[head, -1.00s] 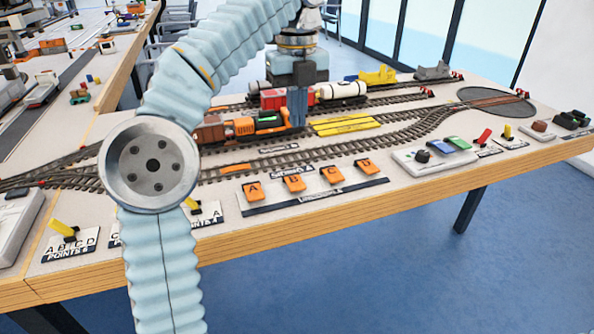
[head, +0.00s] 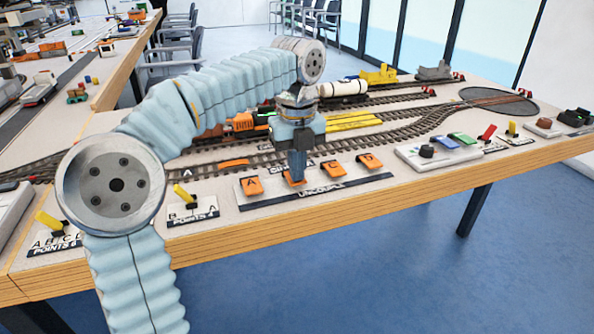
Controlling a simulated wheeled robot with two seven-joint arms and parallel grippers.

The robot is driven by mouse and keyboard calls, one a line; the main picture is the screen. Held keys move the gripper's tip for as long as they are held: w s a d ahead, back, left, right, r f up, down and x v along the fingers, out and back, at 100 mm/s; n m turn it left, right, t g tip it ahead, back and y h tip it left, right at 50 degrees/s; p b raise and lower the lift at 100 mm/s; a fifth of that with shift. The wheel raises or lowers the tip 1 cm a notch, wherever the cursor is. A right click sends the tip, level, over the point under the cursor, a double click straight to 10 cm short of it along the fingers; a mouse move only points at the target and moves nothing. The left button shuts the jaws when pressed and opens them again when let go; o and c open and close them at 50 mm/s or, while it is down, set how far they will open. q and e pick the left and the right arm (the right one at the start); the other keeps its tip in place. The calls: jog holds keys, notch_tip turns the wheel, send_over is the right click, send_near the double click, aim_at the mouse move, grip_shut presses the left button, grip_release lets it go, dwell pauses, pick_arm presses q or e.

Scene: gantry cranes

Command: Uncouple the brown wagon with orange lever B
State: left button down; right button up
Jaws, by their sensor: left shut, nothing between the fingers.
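My left gripper (head: 297,178) is shut and empty, pointing down at the uncouple panel. Its fingertips are at orange lever B (head: 289,181) and cover part of it. I cannot tell whether they touch it. Orange lever A (head: 251,185) is to its left; lever C (head: 332,169) and lever D (head: 369,161) are to its right. The brown wagon (head: 212,132) shows only in part behind my left arm, beside the orange locomotive (head: 241,122) on the track. Its coupling cannot be made out. My right gripper is not in view.
Yellow points levers (head: 184,195) stand left of the panel near the table's front edge. A grey control box (head: 440,150) with coloured buttons is to the right. Tracks run behind the levers, with a white tank wagon (head: 342,89) and a turntable (head: 498,99) farther back.

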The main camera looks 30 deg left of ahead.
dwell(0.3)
pick_arm(q)
jog(key=shift+s+d+f+t+y+b, duration=0.15)
jog(key=shift+f+t+y+b, duration=0.2)
jog(key=shift+f+b, duration=0.6)
jog(key=shift+r+p, duration=0.3)
jog(key=shift+r, duration=0.25)
jog(key=shift+r+p, duration=0.75)
jog(key=shift+p, duration=0.25)
